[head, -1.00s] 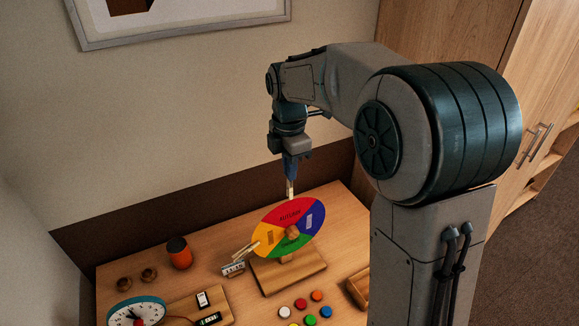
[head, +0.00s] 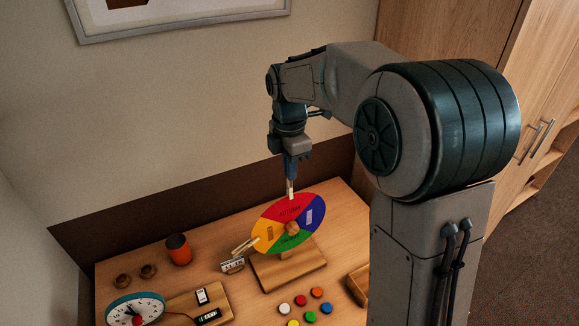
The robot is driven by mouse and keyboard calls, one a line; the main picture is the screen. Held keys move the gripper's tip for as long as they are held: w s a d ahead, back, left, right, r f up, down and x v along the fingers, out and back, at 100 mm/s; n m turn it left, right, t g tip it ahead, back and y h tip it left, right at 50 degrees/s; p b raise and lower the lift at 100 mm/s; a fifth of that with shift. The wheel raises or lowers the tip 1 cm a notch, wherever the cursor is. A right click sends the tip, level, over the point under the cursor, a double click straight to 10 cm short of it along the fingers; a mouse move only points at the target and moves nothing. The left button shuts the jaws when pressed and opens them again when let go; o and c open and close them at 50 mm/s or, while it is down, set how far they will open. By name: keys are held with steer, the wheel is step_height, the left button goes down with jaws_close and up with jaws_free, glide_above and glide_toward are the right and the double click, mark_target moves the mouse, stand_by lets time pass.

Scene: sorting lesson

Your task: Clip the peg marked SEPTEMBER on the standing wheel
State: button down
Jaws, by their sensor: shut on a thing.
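The standing wheel (head: 296,240) is a tilted disc on a wooden base, with a red section marked AUTUMN at the top, blue at right, green below and yellow at left. My gripper (head: 290,180) is above the wheel's top edge, shut on a pale wooden peg (head: 290,189) that points down. The peg's lower end meets the red section's rim in the picture; I cannot tell whether it is clipped on. Its marking is too small to read.
A clock (head: 135,309), an orange cup (head: 178,249) and two small brown round items are farther left. Several coloured discs (head: 311,317) lie in front. A wooden tray (head: 358,285) is at right.

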steer(key=shift+f, duration=0.25)
steer(key=shift+f+b, duration=0.5)
steer(key=shift+f, duration=0.05)
steer(key=c, duration=1.5)
jaws_free()
